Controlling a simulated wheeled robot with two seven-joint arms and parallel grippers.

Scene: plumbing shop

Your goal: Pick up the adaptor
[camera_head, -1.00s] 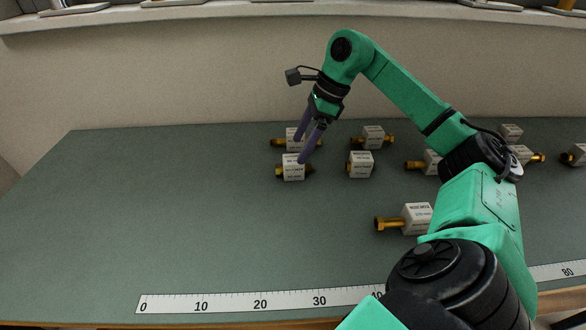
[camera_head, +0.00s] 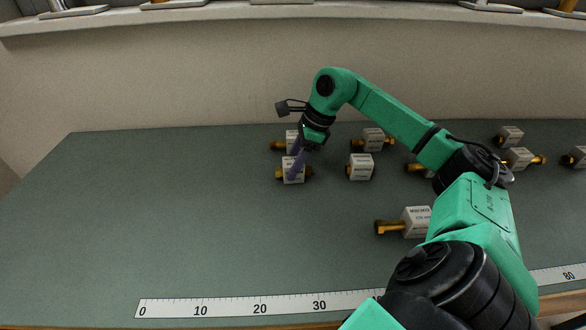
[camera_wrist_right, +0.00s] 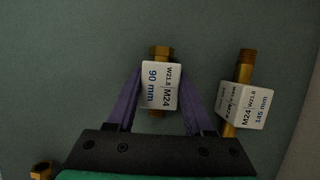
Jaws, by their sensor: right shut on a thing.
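The adaptor (camera_head: 291,175) is a brass fitting with a white labelled block around its middle. It lies on the table at the left end of the group in the head view. In the right wrist view its label on the adaptor (camera_wrist_right: 160,84) reads 90 mm, M24, W21.8. My right gripper (camera_head: 294,170) has come down on it, and its purple fingers (camera_wrist_right: 161,95) are shut on the white block from both sides. The adaptor still appears to rest on the table. My left gripper is not in view.
More adaptors lie to the right, including one (camera_head: 360,167) nearby and one (camera_head: 415,221) in front. A ruler strip (camera_head: 260,306) runs along the front edge. The table's left side is clear.

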